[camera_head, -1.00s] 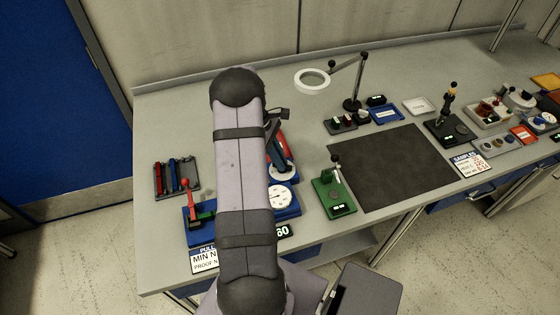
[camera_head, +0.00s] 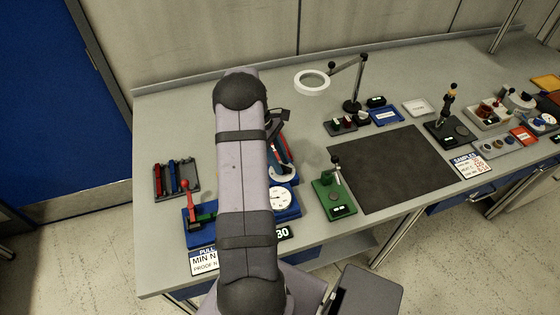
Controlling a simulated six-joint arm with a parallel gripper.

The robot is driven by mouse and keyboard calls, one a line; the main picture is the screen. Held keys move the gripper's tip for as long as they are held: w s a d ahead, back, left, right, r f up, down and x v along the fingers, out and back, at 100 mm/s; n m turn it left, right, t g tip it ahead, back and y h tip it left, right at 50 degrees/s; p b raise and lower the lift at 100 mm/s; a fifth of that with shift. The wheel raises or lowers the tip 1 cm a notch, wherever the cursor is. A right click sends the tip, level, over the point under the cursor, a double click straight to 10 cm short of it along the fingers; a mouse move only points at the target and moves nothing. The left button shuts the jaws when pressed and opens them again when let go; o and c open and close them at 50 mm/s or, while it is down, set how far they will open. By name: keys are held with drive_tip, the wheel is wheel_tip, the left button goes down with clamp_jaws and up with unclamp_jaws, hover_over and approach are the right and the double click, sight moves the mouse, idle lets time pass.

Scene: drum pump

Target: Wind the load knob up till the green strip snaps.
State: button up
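The blue pull tester (camera_head: 198,238) stands at the bench's front left, partly behind my arm. A red-knobbed lever (camera_head: 186,187) rises from its left end. A short piece of the green strip (camera_head: 204,214) shows beside the lever before my arm covers it; whether it is whole is hidden. A white round dial (camera_head: 280,200) shows right of my arm, its needle too small to read. A partly covered display (camera_head: 284,232) shows digits that look like 80 or 30. The load knob cannot be made out.
A rack of red and blue pieces (camera_head: 175,180) stands at the left. A green device with an upright lever (camera_head: 334,197) stands right of the tester. The dark mat (camera_head: 395,165) is clear. A ring lamp (camera_head: 312,82) stands behind.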

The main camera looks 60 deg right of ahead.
drive_tip(key=b+v, duration=0.2)
drive_tip(key=v, duration=0.5)
drive_tip(key=shift+r+b, duration=0.15)
drive_tip(key=shift+b, duration=0.25)
drive_tip(key=shift+w+b, duration=0.1)
drive_tip(key=shift+b, duration=0.45)
drive_tip(key=shift+s+f+p, duration=0.25)
drive_tip(key=shift+f+p, duration=0.1)
drive_tip(key=shift+f, duration=0.2)
drive_tip(key=shift+p+x, duration=1.05)
drive_tip(key=shift+x, duration=2.1)
drive_tip(key=shift+c, duration=0.7)
clamp_jaws()
